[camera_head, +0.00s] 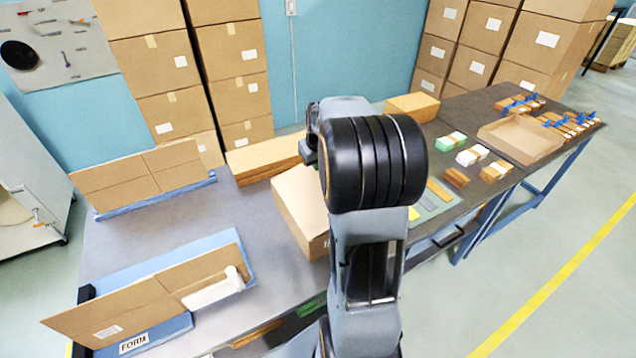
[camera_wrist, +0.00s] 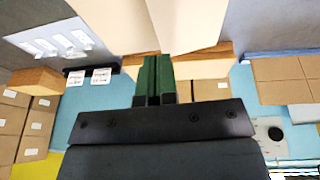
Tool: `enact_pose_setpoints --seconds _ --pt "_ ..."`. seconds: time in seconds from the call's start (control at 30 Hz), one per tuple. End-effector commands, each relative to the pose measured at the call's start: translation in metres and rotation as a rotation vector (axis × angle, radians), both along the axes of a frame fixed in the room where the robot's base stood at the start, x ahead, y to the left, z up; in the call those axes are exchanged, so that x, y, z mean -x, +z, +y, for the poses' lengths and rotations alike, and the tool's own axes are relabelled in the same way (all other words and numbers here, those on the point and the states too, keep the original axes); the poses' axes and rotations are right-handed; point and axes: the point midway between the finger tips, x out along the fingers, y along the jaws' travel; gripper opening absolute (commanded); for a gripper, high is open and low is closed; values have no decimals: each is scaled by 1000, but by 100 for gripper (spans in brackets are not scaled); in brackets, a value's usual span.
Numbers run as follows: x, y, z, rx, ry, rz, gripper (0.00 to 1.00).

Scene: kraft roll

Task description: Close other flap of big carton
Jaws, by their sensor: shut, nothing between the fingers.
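The big carton (camera_head: 298,200) stands on the grey table, its right part hidden behind my arm in the head view. In the wrist view, a pale carton panel (camera_wrist: 115,25) lies left of a seam and another pale panel (camera_wrist: 183,20) lies right of it. I cannot tell for sure how far each flap is folded. My gripper (camera_wrist: 157,62) has its green fingers together and empty, with tips close to the carton's edge; contact cannot be judged. In the head view the fingers are hidden behind my arm.
Cardboard sheets on blue holders (camera_head: 140,175) stand on the table's left part. A small brown box (camera_head: 412,106) and small packs (camera_head: 470,157) are to the right. Stacked cartons (camera_head: 230,70) line the wall.

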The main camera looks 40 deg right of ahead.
Motion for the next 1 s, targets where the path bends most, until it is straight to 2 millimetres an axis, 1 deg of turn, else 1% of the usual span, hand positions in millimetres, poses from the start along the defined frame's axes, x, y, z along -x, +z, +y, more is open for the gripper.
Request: enact_pose_setpoints --seconds 0.03,0.2,0.33,0.5,0.7,1.0 --pt "-2 -10 -1 -3 0 5 0" --pt "-11 -41 -4 -3 0 5 0" --pt "-16 -61 -6 -3 0 5 0" --pt "-15 -81 -11 -1 0 2 0" --pt "-15 -93 -13 0 -1 0 0" --pt "-15 -96 -14 0 0 0 0"
